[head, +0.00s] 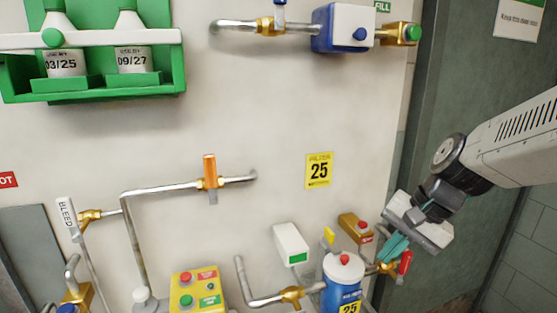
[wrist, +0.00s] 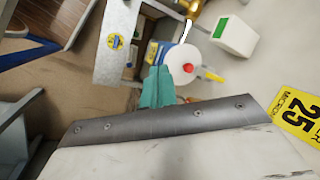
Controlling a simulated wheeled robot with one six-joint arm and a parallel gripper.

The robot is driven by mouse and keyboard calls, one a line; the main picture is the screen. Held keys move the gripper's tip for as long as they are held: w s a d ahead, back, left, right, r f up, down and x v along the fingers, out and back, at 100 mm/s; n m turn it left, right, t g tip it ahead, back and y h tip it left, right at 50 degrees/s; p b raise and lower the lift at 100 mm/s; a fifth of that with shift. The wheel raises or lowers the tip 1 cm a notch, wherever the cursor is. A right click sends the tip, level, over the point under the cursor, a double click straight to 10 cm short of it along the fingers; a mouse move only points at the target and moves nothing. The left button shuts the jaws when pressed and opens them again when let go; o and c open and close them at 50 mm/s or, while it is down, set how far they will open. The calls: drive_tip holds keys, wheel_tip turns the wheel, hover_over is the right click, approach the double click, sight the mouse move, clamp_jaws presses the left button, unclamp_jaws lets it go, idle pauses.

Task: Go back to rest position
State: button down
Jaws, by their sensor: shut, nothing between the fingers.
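My gripper (head: 393,247) is at the right in the head view, at the end of my arm, which reaches in from the right edge. Its teal fingers are shut with nothing between them. They appear just above and left of a red-handled valve (head: 404,264) in that view; I cannot tell whether they touch it. In the wrist view the shut fingers (wrist: 157,87) point toward a blue and white canister with a red top (wrist: 186,66). That canister (head: 343,272) stands left of the gripper in the head view.
A white box with a green mark (head: 291,245) is left of the canister. A yellow button box (head: 197,289) is at bottom centre-left. Pipes with an orange-handled valve (head: 210,171) run along the wall. A green bottle rack (head: 90,85) hangs upper left.

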drive_tip(key=s+d+r+n+h, duration=0.1)
drive_tip(key=s+d+n+h, duration=0.1)
drive_tip(key=s, duration=0.7)
drive_tip(key=s+d+r+n+h, duration=0.2)
drive_tip(key=s+n, duration=0.3)
drive_tip(key=s, duration=0.3)
drive_tip(key=shift+s+d+r+h, duration=0.3)
drive_tip(key=shift+s+d, duration=0.1)
drive_tip(key=shift+d, duration=0.15)
